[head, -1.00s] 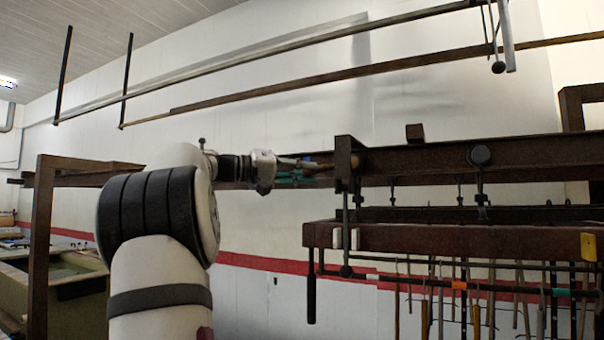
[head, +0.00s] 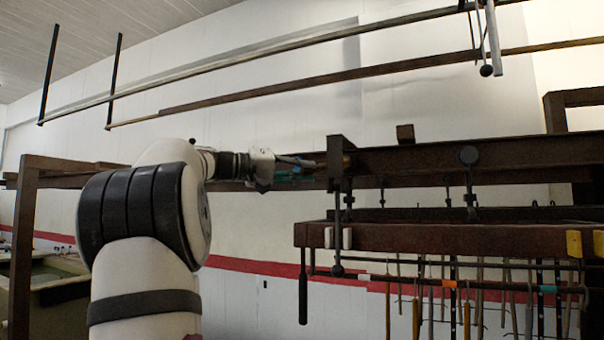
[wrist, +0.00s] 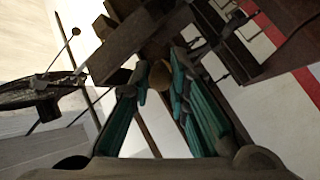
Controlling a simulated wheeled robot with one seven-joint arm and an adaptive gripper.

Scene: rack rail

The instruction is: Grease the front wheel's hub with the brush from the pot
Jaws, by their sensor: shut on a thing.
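My gripper (head: 312,168) is at the left end of the dark brown beam, close to its end plate (head: 335,165). In the wrist view, its two teal-padded fingers (wrist: 158,92) close in on a brown, rounded thing (wrist: 158,75) at their tips. It looks like part of a wooden handle, but most of it is hidden and I cannot tell whether it is the brush. I cannot make out a grease pot or a clear wheel hub.
A lower brown beam (head: 430,238) with clamps runs below. Several long-handled tools hang from a rack bar (head: 400,279) under it. A greenish tank (head: 60,300) stands at lower left. Long bars (head: 300,88) hang overhead. The wall space left of the lower beam is clear.

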